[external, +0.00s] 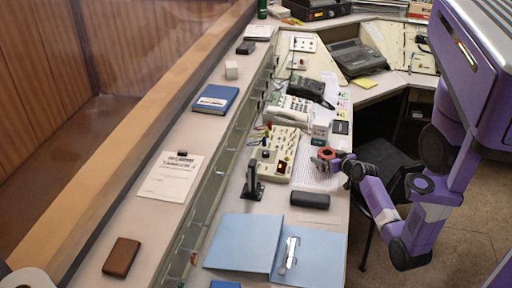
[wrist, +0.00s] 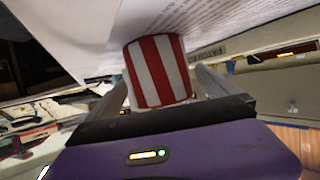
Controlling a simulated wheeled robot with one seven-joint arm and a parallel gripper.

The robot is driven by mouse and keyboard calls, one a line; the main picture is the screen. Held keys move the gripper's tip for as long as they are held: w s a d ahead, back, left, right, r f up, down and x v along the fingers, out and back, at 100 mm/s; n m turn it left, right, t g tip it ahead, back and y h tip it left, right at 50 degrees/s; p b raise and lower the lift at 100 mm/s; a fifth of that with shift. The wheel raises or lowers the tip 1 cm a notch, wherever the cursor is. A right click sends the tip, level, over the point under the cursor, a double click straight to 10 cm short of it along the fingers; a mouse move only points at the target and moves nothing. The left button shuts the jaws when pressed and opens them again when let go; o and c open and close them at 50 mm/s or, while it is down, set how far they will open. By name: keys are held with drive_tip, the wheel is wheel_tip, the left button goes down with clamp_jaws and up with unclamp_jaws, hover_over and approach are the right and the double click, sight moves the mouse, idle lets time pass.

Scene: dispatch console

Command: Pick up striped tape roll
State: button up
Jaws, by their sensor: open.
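The striped tape roll (wrist: 158,72), with red and white bands, is between the two fingers of my gripper (wrist: 163,86) in the wrist view. The fingers are on either side of it, and the jaws are open. Whether a finger touches it cannot be told. In the external view the roll shows as a small red ring (external: 326,153) on the desk paper, at the tip of my gripper (external: 332,161). The roll's lower side is hidden behind the gripper body in the wrist view.
A black case (external: 310,200) lies just in front of the gripper. A switch panel (external: 283,140), a desk phone (external: 290,110) and a small box (external: 320,132) stand to the left and behind. An open blue folder (external: 245,240) lies nearer. A dark chair (external: 385,160) is below my arm.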

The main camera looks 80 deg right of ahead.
sight(324, 154)
drive_tip(key=x, duration=0.3)
drive_tip(key=shift+w+r, duration=0.1)
drive_tip(key=shift+w, duration=0.1)
drive_tip(key=c, duration=1.8)
